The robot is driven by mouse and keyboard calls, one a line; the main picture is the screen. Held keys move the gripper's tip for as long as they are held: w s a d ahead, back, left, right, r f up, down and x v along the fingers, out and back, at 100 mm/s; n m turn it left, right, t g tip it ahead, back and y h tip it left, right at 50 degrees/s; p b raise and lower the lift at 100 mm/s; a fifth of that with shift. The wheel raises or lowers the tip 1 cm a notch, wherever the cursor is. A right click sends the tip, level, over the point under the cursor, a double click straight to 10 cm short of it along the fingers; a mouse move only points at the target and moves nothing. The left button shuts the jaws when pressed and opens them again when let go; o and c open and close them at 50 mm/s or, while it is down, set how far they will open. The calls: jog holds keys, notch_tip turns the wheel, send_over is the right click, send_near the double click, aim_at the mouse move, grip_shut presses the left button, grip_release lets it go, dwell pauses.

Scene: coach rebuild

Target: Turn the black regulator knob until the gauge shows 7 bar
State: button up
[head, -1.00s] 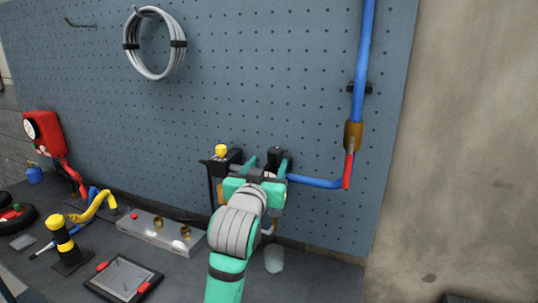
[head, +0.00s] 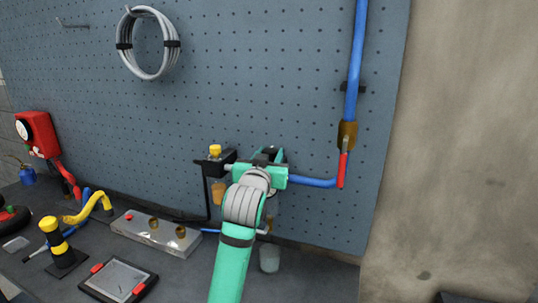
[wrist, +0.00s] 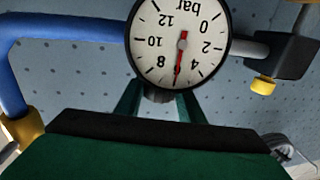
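The round white gauge (wrist: 160,28) is upside down in the wrist view. The black regulator knob (wrist: 157,95) shows partly below the gauge, between the two green fingers of my gripper (wrist: 158,90). The fingers appear to press on its sides, though their tips are partly hidden behind the gauge. In the head view my gripper (head: 268,156) is at the regulator on the pegboard, and my wrist hides most of the knob and gauge.
A blue pipe (head: 312,182) runs right from the regulator to a red-handled valve (head: 343,168). A yellow-topped black fitting (head: 215,160) is just left. A metal block (head: 155,236) and a tablet (head: 118,280) lie on the bench. A clear cup (head: 269,259) stands below.

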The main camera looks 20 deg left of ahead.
jog(key=shift+c, duration=0.6)
jog(key=shift+a, duration=0.1)
jog(key=shift+a+m+h, duration=0.15)
jog(key=shift+m+h, duration=0.15)
jog(key=shift+h, duration=0.2)
jog(key=m+h, duration=0.2)
jog(key=h, duration=0.2)
jog(key=shift+d+m, duration=0.25)
jog(key=shift+m, duration=0.15)
jog(key=shift+m+g+h, duration=0.5)
jog(key=shift+m+h, duration=0.7)
jog(key=shift+h, duration=0.9)
